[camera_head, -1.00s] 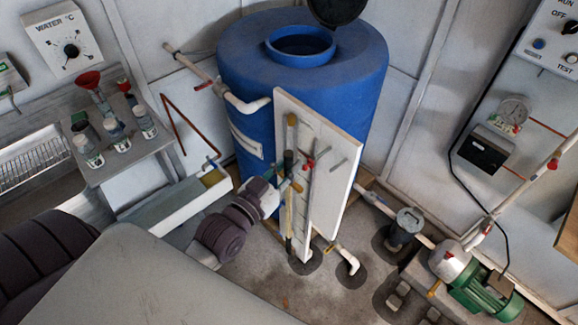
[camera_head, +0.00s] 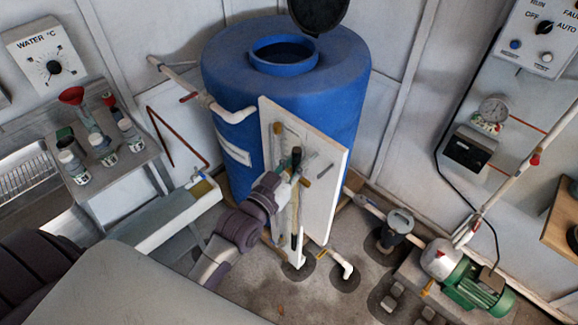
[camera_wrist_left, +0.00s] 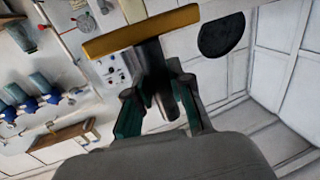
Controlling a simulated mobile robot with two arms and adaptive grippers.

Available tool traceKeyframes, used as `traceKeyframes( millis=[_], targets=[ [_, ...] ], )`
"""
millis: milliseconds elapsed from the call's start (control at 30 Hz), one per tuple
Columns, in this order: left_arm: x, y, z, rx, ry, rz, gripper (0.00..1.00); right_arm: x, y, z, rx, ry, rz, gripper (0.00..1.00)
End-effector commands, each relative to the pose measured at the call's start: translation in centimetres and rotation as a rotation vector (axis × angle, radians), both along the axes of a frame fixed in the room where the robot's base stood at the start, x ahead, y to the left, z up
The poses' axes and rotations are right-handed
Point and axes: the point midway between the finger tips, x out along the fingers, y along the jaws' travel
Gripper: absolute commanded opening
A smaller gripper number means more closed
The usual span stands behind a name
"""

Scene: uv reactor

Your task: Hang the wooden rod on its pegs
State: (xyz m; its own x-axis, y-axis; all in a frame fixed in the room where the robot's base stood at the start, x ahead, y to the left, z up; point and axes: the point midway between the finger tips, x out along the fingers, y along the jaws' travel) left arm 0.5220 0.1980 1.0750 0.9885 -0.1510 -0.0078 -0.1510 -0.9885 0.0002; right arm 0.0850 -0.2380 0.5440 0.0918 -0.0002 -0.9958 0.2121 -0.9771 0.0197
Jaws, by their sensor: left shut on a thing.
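The wooden rod (camera_wrist_left: 140,32) is a yellow-brown bar crossing the top of the left wrist view. A short grey peg (camera_head: 324,169) sticks out from the board to the right of the gripper. Other pegs cannot be told apart behind the gripper. I cannot tell whether the rod touches a peg.
The blue tank (camera_head: 340,80) stands behind the board. A white trough (camera_head: 170,215) and a shelf of bottles (camera_head: 105,160) are at left. White pipe (camera_head: 343,266) and a green pump (camera_head: 470,290) are on the floor at right. Floor before the board is partly clear.

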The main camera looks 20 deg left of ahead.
Motion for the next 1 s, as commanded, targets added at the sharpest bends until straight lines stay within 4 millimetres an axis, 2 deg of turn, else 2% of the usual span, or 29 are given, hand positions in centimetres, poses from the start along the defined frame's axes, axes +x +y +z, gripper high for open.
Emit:
traceKeyframes(
  millis=[967,1000],
  targets=[
    [7.4,-2.7,-0.2,-0.001,-0.005,0.0,0.0,0.0,0.6,-0.8,0.007,0.001,0.002,0.0],
    [7.3,-2.7,-0.7,0.0,-0.002,0.0,0.0,0.0,0.6,-1.1,0.007,0.001,0.001,0.0]
  ],
)
